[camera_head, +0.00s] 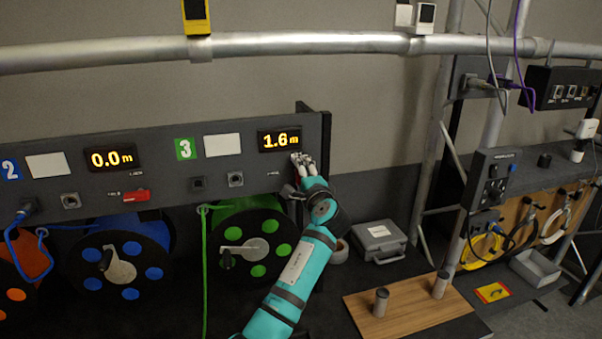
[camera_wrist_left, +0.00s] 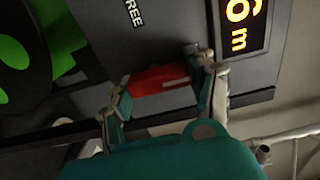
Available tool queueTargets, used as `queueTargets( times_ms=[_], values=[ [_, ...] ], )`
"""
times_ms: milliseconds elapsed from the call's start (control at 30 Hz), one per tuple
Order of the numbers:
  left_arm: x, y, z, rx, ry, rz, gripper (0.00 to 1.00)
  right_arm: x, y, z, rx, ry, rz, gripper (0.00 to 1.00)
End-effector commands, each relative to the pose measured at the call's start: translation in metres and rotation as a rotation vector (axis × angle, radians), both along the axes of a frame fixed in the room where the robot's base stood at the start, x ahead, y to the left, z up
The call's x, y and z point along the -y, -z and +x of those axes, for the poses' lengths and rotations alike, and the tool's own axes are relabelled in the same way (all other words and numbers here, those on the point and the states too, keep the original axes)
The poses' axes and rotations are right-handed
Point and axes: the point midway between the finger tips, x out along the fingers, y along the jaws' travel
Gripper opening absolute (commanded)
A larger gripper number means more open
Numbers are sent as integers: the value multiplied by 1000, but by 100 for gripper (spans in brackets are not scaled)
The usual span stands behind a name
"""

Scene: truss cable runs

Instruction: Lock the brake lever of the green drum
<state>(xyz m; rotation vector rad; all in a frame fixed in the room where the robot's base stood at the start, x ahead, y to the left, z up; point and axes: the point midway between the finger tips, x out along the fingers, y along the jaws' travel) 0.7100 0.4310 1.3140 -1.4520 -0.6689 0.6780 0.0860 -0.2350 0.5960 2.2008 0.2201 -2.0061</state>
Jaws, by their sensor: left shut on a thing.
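The green drum (camera_head: 243,240) hangs below panel section 3, whose display (camera_head: 279,140) reads 1.6 m; part of the drum shows in the left wrist view (camera_wrist_left: 14,52). Its red brake lever (camera_wrist_left: 160,79) is on the panel beside the display, near a label (camera_wrist_left: 135,12) that reads "REE" as far as it shows. My left gripper (camera_head: 303,160) is at the right end of the panel. In the left wrist view, its fingers (camera_wrist_left: 161,88) are shut on the lever, one at each end. In the head view the gripper hides the lever. My right gripper is not in view.
A blue drum (camera_head: 126,250) with its own red lever (camera_head: 136,195) is to the left. A green cable (camera_head: 204,270) hangs in front of the green drum. A grey case (camera_head: 379,241) and a wooden board with posts (camera_head: 410,309) are to the right.

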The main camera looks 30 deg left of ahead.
Motion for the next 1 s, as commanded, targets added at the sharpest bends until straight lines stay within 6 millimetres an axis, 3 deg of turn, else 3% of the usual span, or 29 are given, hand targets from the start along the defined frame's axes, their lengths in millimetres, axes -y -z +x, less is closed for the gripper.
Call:
queueTargets(
  times_ms=[233,267,433,767,1000],
  values=[
    [0,0,0,-3,0,6,24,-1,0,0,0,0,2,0],
    [0,0,0,-3,0,6,58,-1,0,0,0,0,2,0],
    [0,0,0,-3,0,5,80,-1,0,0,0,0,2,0],
    [2,0,-2,-1,0,2,81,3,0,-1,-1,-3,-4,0],
    [32,1,-25,-1,4,2,81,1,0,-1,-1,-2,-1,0]
  ],
)
